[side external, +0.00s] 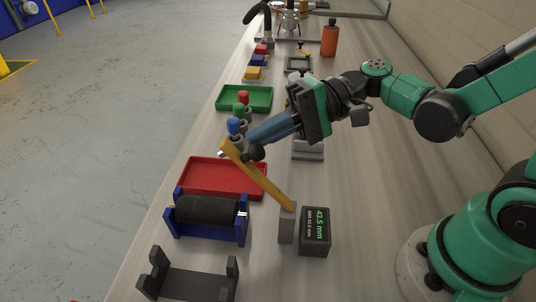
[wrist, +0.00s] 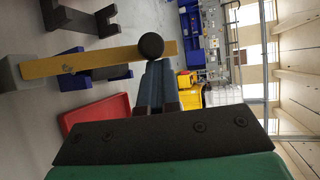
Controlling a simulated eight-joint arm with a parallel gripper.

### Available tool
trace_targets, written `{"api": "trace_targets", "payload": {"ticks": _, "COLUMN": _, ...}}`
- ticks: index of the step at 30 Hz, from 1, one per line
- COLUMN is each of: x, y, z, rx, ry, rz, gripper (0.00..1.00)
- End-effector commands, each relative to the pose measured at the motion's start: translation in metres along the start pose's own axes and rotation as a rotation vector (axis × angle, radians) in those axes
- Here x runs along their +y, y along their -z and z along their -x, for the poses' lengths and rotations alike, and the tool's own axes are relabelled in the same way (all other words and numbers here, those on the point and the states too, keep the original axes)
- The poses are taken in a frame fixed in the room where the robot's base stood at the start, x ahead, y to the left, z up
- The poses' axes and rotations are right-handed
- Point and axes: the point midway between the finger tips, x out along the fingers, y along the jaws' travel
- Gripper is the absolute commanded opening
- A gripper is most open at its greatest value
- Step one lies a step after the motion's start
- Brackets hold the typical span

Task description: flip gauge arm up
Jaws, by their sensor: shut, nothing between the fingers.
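The gauge has a dark box (side external: 315,232) with a green display reading 43.5 mm. Its yellow arm (side external: 262,180) slants up from a grey block (side external: 287,224) at the pivot, the free end raised above the red tray. A black ball knob (side external: 253,153) sits near that end. In the wrist view the yellow arm (wrist: 100,61) crosses the upper left, with the knob (wrist: 151,46) beyond my fingertips. My gripper (side external: 250,139) is shut and empty, its blue fingers close by the knob. Whether they touch it, I cannot tell.
A red tray (side external: 205,189) and a blue cradle with a black roller (side external: 207,210) lie left of the gauge. Pegs with coloured tops (side external: 236,126), a green tray (side external: 262,104) and an orange bottle (side external: 329,39) stand farther back. The bench front right of the dark stand (side external: 190,281) is clear.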

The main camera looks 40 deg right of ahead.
Motion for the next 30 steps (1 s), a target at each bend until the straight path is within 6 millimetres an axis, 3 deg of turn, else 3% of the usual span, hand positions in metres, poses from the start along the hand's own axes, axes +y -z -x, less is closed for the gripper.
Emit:
{"api": "trace_targets", "payload": {"ticks": 5, "x": 0.001, "y": -0.008, "z": 0.014, "rx": -0.001, "ry": -0.002, "rz": 0.0, "gripper": 0.0}}
{"api": "trace_targets", "payload": {"ticks": 14, "x": 0.001, "y": -0.006, "z": 0.012, "rx": -0.003, "ry": -0.003, "rz": -0.001, "gripper": 0.0}}
{"api": "trace_targets", "payload": {"ticks": 23, "x": -0.007, "y": 0.031, "z": 0.0, "rx": -0.004, "ry": -0.003, "rz": 0.0, "gripper": 0.0}}
{"api": "trace_targets", "payload": {"ticks": 30, "x": 0.005, "y": 0.032, "z": 0.056, "rx": 0.006, "ry": -0.001, "rz": -0.003, "gripper": 0.0}}
